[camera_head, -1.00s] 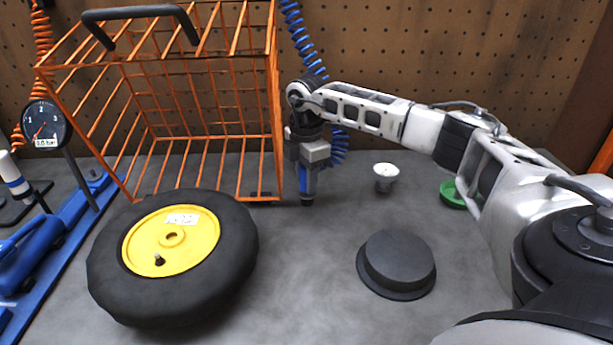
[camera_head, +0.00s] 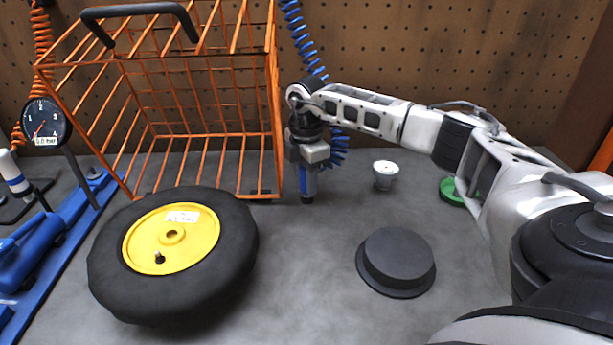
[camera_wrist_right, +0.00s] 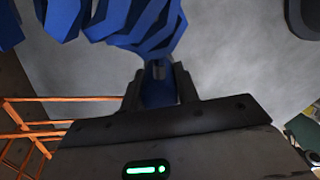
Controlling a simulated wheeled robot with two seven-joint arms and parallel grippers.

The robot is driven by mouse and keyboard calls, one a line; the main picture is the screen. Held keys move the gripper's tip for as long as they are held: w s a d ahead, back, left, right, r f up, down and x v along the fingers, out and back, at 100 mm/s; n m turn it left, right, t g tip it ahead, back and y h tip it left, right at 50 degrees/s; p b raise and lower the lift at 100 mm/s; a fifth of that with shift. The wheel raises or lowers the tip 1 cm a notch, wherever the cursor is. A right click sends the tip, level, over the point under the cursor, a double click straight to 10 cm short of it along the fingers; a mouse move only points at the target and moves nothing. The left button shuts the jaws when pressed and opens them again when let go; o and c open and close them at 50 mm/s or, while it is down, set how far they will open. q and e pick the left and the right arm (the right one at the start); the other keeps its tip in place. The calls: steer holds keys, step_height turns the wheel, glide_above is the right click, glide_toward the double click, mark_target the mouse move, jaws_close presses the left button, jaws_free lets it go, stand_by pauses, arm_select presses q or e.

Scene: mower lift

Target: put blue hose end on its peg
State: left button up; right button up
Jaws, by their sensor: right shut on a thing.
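My right gripper (camera_head: 308,170) is shut on the blue hose end (camera_head: 308,184), just right of the orange cage. The hose end points down with its dark tip close to the bench top; I cannot tell whether it touches. In the right wrist view the blue hose end (camera_wrist_right: 159,88) sits between the two dark fingers, with blue coils beyond it. The coiled blue hose (camera_head: 305,45) runs up the pegboard behind the gripper. I cannot make out the peg. My left gripper is not in view.
The orange wire cage (camera_head: 200,140) stands left of the gripper. A black tyre with a yellow hub (camera_head: 195,236) lies in front. A small white cup-like part (camera_head: 385,175), a green part (camera_head: 451,191) and a dark round block (camera_head: 396,262) are to the right. A pressure gauge (camera_head: 46,122) stands left.

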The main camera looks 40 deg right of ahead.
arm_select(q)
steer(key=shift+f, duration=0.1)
arm_select(e)
steer(key=shift+f, duration=0.2)
steer(key=o, duration=0.8)
step_height(320, 180, up, 2)
steer(key=shift+r+p, duration=0.1)
steer(key=shift+p, duration=0.85)
steer(key=shift+r+p, duration=0.9)
steer(key=shift+r, duration=0.05)
step_height(320, 180, up, 5)
steer(key=p, duration=0.4)
steer(key=shift+f, duration=0.15)
steer(key=shift+r+p, duration=0.75)
steer(key=shift+r, duration=0.35)
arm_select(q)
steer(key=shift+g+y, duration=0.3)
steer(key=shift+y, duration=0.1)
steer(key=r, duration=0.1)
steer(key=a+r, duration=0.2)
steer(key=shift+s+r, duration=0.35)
